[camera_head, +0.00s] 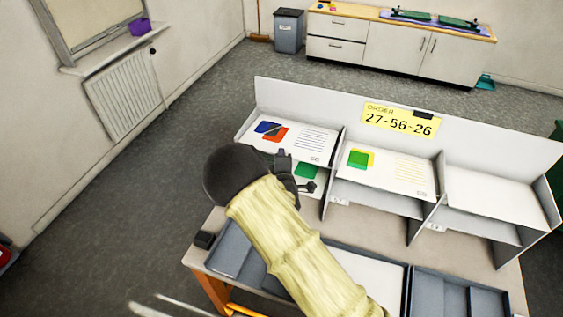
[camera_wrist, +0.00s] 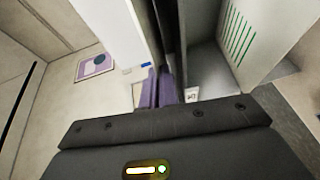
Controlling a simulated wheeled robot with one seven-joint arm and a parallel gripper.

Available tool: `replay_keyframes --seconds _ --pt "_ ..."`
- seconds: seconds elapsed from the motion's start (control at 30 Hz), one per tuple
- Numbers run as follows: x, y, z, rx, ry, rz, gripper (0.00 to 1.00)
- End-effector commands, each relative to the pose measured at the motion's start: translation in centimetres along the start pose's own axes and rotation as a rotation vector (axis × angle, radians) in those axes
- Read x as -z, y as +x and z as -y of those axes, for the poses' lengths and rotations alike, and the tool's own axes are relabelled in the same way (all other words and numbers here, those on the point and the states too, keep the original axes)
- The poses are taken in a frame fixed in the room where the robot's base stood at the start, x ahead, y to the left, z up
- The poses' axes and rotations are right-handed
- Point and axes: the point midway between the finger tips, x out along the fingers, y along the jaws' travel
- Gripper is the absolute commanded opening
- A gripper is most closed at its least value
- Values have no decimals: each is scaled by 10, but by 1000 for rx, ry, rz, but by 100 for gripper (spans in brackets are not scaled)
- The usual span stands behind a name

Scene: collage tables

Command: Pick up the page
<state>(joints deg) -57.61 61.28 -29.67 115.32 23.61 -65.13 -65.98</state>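A page with blue and red shapes (camera_head: 310,140) lies in the upper left slot of the white sorting shelf. A page with green and yellow shapes (camera_head: 400,173) lies in the upper middle slot. A green patch on another sheet (camera_head: 306,170) shows in the slot below the left page. My gripper (camera_head: 290,163) is at the front of the left slots, partly hidden by my arm. In the wrist view its two purple fingers (camera_wrist: 157,90) are close together beside a divider; whether a sheet is between them cannot be seen. A small card with purple and dark shapes (camera_wrist: 95,66) also shows there.
A yellow order sign reading 27-56-26 (camera_head: 400,119) stands on the shelf's back panel. The upper right slot (camera_head: 490,198) looks plain white. Grey trays (camera_head: 432,291) sit on the table in front. Shelf dividers stand close around my gripper.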

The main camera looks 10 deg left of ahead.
Motion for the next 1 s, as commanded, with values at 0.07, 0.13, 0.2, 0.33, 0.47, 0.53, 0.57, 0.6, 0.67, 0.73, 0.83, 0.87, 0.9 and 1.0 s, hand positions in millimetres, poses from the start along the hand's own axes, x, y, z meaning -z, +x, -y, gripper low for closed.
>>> replay_keyframes --seconds 0.07,0.13,0.2,0.33,0.47,0.53,0.57,0.6,0.67,0.73,0.83,0.87,0.9,1.0 --pt "2 -1 -14 -4 3 -1 0" --pt "2 -4 -28 -4 3 -1 0" --pt "3 -5 -43 -6 4 -2 0" --pt "5 -9 -70 -6 3 -2 0" --pt "6 -13 -99 -6 4 -2 0" --pt "7 -15 -115 -5 4 -2 0" --pt "8 -16 -122 -6 4 -3 0" --pt "8 -17 -132 -5 4 -3 0" --pt "9 -19 -147 -6 4 -3 0" --pt "10 -22 -166 -6 5 -4 0" --pt "12 -25 -193 -7 5 -4 0" --pt "12 -26 -200 -5 3 -4 0" --pt "12 -27 -209 -4 4 -3 0" --pt "13 -30 -228 -2 2 -2 0"
